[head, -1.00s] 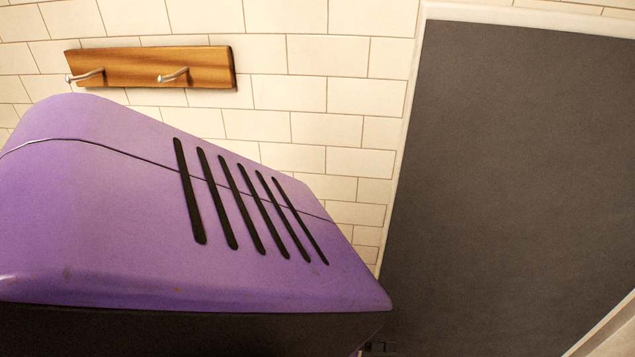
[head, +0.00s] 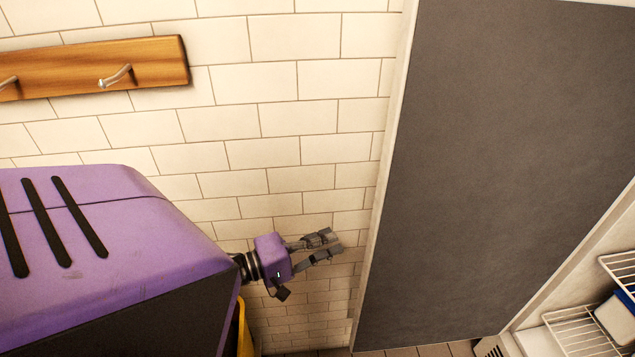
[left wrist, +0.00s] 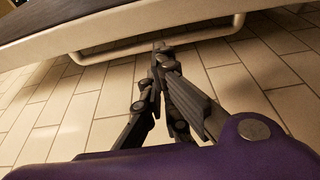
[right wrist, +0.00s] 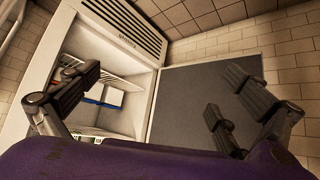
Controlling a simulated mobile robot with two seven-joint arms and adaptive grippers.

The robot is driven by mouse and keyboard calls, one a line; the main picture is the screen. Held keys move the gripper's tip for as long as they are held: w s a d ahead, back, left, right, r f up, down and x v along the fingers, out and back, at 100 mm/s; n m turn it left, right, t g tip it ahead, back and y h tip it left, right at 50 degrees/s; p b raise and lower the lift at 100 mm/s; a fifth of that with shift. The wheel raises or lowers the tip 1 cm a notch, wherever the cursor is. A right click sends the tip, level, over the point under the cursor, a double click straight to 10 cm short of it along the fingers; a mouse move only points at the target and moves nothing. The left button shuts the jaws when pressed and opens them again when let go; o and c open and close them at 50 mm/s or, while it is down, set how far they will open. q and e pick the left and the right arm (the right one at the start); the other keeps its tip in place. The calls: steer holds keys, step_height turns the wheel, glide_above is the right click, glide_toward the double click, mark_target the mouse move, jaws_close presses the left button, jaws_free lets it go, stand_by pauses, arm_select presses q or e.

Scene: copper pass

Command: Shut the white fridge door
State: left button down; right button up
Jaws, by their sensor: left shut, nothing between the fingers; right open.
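The white fridge door stands open. Its dark grey inner panel with a white edge (head: 480,150) fills the right of the head view and shows in the right wrist view (right wrist: 185,105). My left gripper (head: 333,243) is shut and empty, left of the door's edge, in front of the tiled wall. In the left wrist view its fingertips (left wrist: 162,55) point at a white bar handle (left wrist: 215,38) on the door; I cannot tell whether they touch. My right gripper (right wrist: 158,75) is open and empty, facing the fridge opening and door.
The white fridge body (right wrist: 110,60) has wire shelves (head: 575,328) with a white and blue container (head: 617,315). A wooden rail with hooks (head: 130,68) hangs on the tiled wall (head: 270,150). Tiled floor (left wrist: 75,120) lies below the door.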

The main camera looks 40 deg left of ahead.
arm_select(q)
steer(key=x, duration=0.6)
steer(key=shift+w+p, duration=0.35)
steer(key=shift+d+f, duration=0.1)
steer(key=shift+d, duration=0.15)
